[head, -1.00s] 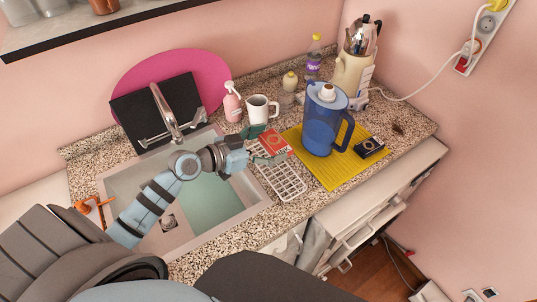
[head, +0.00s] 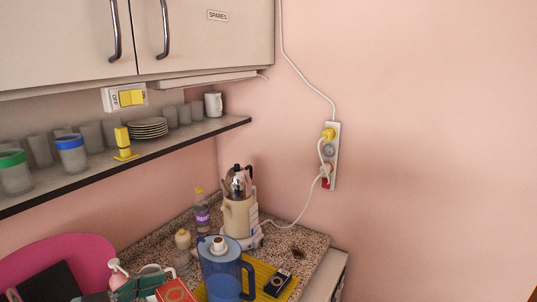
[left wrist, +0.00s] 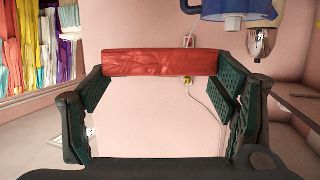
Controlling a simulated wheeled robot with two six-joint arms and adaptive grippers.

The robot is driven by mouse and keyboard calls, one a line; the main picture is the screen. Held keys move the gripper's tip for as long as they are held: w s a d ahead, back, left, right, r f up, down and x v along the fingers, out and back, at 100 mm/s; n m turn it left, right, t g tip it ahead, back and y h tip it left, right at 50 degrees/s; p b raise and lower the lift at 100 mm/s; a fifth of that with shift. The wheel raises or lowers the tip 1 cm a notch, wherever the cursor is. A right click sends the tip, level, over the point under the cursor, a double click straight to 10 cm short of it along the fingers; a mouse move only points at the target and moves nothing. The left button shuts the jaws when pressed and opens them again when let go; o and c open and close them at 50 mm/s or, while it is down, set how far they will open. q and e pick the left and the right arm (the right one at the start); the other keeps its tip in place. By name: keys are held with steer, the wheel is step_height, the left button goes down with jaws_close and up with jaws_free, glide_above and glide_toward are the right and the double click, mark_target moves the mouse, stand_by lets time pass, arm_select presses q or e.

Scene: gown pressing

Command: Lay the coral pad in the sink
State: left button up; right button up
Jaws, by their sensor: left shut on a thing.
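The coral pad (left wrist: 160,62) shows in the left wrist view as a red, creased, block-like thing between my fingertips. My left gripper (left wrist: 162,78) is shut on it, one dark green finger at each end. The sink is outside the head view now. My right gripper is not in view.
A shelf (head: 190,137) runs above the counter.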

arm_select(q)
steer(key=s+f+m+g+h+b, duration=0.1)
steer(key=s+f+b, duration=0.1)
steer(key=s+f, duration=0.3)
step_height(320, 180, down, 3)
steer(key=shift+d+r, duration=0.15)
steer(key=shift+r, duration=0.05)
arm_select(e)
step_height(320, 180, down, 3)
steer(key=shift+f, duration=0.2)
arm_select(q)
steer(key=shift+s, duration=0.15)
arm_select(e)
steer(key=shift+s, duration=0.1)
